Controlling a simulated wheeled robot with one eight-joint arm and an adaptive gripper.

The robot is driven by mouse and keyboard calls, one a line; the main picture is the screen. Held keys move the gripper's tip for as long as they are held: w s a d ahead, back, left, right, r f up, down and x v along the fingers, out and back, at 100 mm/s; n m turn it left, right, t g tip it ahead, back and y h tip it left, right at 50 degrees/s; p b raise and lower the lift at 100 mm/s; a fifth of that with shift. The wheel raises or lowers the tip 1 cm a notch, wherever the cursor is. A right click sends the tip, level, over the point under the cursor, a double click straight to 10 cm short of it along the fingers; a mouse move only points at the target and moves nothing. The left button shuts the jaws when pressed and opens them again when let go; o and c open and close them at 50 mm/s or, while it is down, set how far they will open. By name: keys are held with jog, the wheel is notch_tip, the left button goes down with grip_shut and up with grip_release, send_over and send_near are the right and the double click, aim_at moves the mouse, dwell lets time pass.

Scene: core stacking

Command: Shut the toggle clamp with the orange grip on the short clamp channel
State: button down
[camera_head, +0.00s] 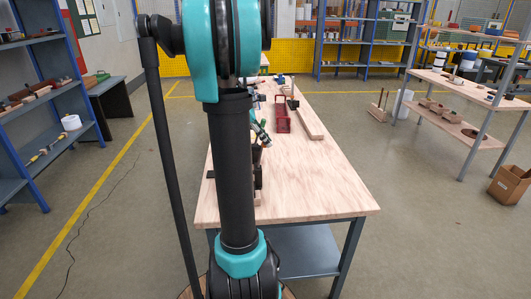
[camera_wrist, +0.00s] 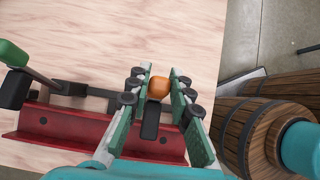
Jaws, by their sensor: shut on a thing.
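The orange grip (camera_wrist: 158,87) shows in the wrist view, between the two green-padded fingers of my gripper (camera_wrist: 160,92). My gripper is shut on it. A dark lever (camera_wrist: 150,122) runs from the grip toward the red channel. The red clamp channel (camera_wrist: 60,128) lies on the table below and to the left, partly hidden by my fingers. A clamp with a green grip (camera_wrist: 12,53) stands at its left end. In the head view a red channel (camera_head: 282,115) lies on the table; I cannot tell whether it is the same one. My arm hides much there.
The wooden tabletop (camera_head: 310,185) is clear at the front right. A long wooden beam (camera_head: 307,119) lies right of the red channel. Dark brown items (camera_head: 258,180) stand beside my arm. Shelves (camera_head: 45,95) stand left, a rack (camera_head: 465,95) right.

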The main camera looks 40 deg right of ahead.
jog(key=shift+w+a+r, duration=0.1)
jog(key=shift+w+a, duration=0.25)
jog(key=shift+a, duration=0.2)
jog(key=shift+w+a+r, duration=0.1)
jog(key=shift+w+a, duration=0.25)
jog(key=shift+a, duration=0.2)
jog(key=shift+w+a, duration=0.1)
jog(key=shift+a, duration=0.05)
jog(key=shift+w+a+f, duration=0.1)
jog(key=shift+w+a, duration=0.3)
jog(key=shift+a, duration=0.25)
jog(key=shift+w+a+f, duration=0.1)
jog(key=shift+w+a, duration=0.3)
jog(key=shift+a, duration=0.25)
jog(key=w+a, duration=0.1)
jog(key=a+f, duration=0.1)
jog(key=shift+w+a+f, duration=0.1)
jog(key=shift+w+a, duration=0.25)
jog(key=shift+a, duration=0.05)
